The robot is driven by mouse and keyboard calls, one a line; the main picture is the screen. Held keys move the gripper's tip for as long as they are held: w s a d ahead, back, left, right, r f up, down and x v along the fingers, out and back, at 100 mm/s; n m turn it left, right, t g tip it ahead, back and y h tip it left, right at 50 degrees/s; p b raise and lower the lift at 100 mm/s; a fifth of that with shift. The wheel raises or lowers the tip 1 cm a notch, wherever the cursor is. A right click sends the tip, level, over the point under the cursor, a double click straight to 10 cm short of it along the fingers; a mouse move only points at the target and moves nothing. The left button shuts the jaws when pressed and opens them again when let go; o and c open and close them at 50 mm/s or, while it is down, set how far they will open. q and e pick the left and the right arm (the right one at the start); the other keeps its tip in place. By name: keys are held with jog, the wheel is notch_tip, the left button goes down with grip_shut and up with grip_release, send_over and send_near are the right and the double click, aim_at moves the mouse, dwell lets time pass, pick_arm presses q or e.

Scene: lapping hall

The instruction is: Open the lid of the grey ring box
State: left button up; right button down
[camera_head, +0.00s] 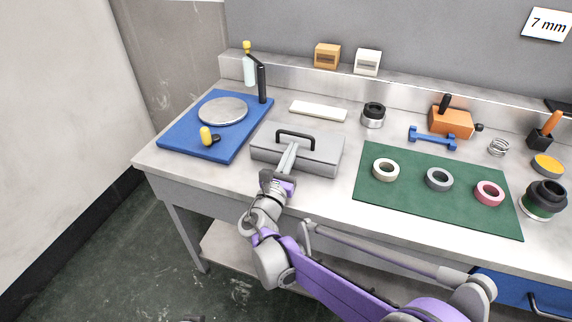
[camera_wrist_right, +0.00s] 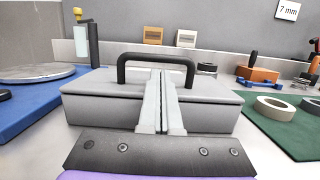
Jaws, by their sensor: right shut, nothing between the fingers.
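The grey ring box (camera_head: 318,157) stands on the bench with its lid down. A black arched handle (camera_head: 296,134) rises from the top of the lid. My right gripper (camera_head: 288,156) is shut and empty at the front of the box, its fingers pointing at the handle. In the right wrist view the closed fingers (camera_wrist_right: 162,98) overlap the lid (camera_wrist_right: 215,88) and reach up to the handle (camera_wrist_right: 157,56); whether they touch it I cannot tell. My left gripper is not in view.
A blue board (camera_head: 180,143) with a round plate (camera_head: 223,111) lies left of the box. A green mat (camera_head: 440,205) with three rings lies to the right. A white bar (camera_head: 318,111) lies behind the box, and a dark-topped cylinder (camera_head: 373,116) stands behind right.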

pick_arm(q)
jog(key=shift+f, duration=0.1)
pick_arm(e)
jog(key=shift+w+d+r, duration=0.1)
jog(key=shift+w+d, duration=0.1)
jog(key=shift+w, duration=0.3)
jog(key=shift+r, duration=0.1)
